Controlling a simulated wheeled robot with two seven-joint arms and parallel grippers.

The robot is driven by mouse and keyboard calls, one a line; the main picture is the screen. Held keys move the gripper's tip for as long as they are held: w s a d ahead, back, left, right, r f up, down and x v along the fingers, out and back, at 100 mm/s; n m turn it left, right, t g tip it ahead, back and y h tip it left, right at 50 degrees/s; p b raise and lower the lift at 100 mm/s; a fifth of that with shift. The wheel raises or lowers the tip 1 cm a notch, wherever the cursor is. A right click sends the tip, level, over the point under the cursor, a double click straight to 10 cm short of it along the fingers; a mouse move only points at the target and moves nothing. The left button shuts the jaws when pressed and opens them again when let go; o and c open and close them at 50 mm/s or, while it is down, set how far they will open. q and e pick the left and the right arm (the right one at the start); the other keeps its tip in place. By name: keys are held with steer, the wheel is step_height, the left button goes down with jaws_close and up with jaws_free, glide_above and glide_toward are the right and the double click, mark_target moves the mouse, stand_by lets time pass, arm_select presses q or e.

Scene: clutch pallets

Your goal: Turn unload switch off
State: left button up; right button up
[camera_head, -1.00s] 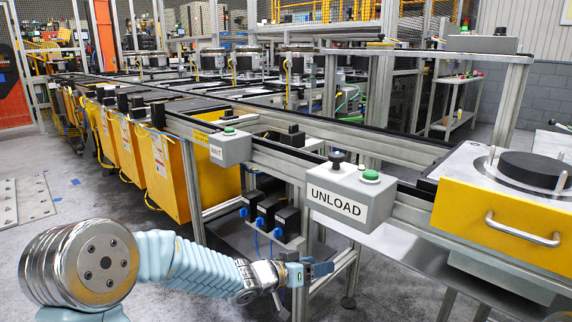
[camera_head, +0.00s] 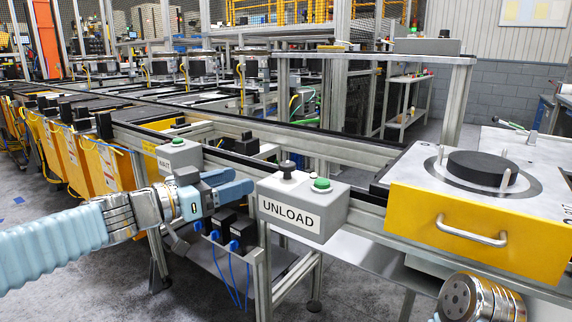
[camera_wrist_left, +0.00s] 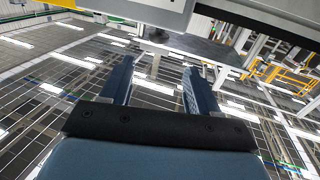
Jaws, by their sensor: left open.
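The grey unload switch box (camera_head: 335,212) with its white UNLOAD label is mounted on the conveyor's front rail in the head view. On its top are a black knob switch (camera_head: 287,170) and a green button (camera_head: 321,184). My left gripper (camera_head: 240,183) is just left of this box in the picture, near the height of its top, with its fingers pointing towards it. In the left wrist view the two blue fingers (camera_wrist_left: 157,70) are spread with nothing between them. Whether the switch is on or off cannot be told.
A smaller grey box labelled WAIT (camera_head: 180,156) sits behind my left gripper. A yellow-fronted pallet (camera_head: 470,232) with a metal handle is at the right. Yellow bins (camera_head: 104,165) line the conveyor at left. Black and blue devices with cables (camera_head: 240,232) hang below the rail.

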mark_target(281, 166)
arm_select(q)
steer(key=x, duration=1.3)
steer(key=shift+w+d+r, duration=0.1)
steer(key=shift+w+d, duration=0.05)
steer(key=shift+d, duration=0.15)
arm_select(e)
steer(key=shift+f, duration=0.15)
arm_select(q)
steer(key=shift+c, duration=0.2)
